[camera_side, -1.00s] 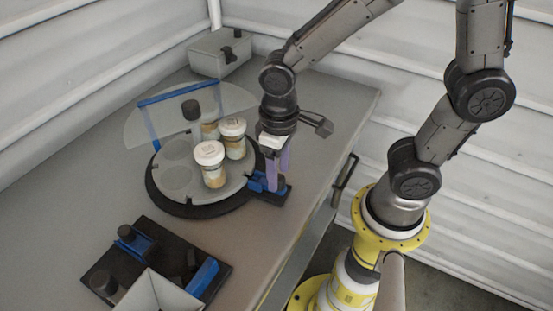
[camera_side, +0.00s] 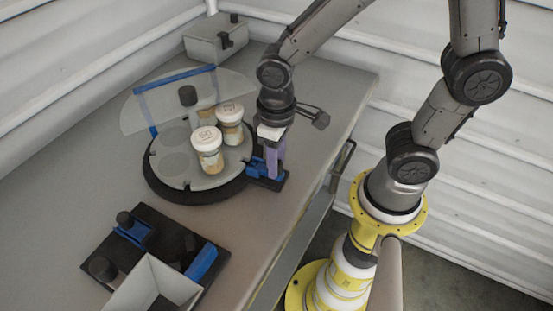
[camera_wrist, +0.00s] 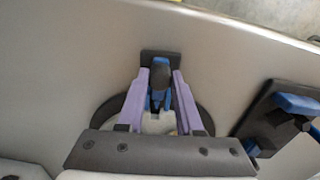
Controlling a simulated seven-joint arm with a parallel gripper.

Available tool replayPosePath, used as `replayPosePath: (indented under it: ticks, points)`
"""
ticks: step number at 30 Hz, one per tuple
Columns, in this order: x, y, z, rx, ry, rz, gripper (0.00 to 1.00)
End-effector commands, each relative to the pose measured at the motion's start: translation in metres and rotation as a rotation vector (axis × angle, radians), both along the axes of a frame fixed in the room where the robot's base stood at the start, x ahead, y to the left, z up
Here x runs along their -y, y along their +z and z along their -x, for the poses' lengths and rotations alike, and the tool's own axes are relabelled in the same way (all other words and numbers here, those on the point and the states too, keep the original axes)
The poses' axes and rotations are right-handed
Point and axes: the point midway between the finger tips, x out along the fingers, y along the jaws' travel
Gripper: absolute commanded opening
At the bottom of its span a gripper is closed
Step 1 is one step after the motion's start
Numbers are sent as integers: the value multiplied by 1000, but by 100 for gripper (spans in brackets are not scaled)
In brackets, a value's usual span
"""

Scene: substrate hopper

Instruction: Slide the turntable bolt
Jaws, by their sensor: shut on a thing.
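The turntable (camera_side: 178,177) is a grey disc on a black base, with several white-lidded jars (camera_side: 208,150) standing on it. The blue turntable bolt (camera_side: 259,169) sits on a black plate at the right edge of the base. In the wrist view the bolt (camera_wrist: 160,74) stands between the two purple fingers. My gripper (camera_side: 273,163) points down over the bolt, and its fingers (camera_wrist: 160,88) are closed against the bolt's dark and blue knob from both sides. The fingers hide part of the bolt in the side view.
A clear screen with a blue bar (camera_side: 176,76) stands over the back of the turntable. A black fixture with blue parts (camera_side: 141,237) and an open grey box (camera_side: 155,290) are at the front left. A grey box (camera_side: 215,40) is at the back. The bench right of the bolt is clear.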

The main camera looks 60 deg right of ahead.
Motion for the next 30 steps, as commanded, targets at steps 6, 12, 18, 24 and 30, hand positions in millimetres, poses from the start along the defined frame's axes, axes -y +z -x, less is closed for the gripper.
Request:
replayPosePath:
  ticks: [6, 12, 18, 24, 30]
  points:
    - [-1, 0, -4, 1, 0, 0, 3]
    - [-2, 1, -17, 2, -1, 0, 3]
    - [-3, 1, -25, 4, 0, -1, 4]
    - [-3, 1, -26, 6, 0, -2, 42]
    - [-3, 1, -25, 3, 0, 0, 57]
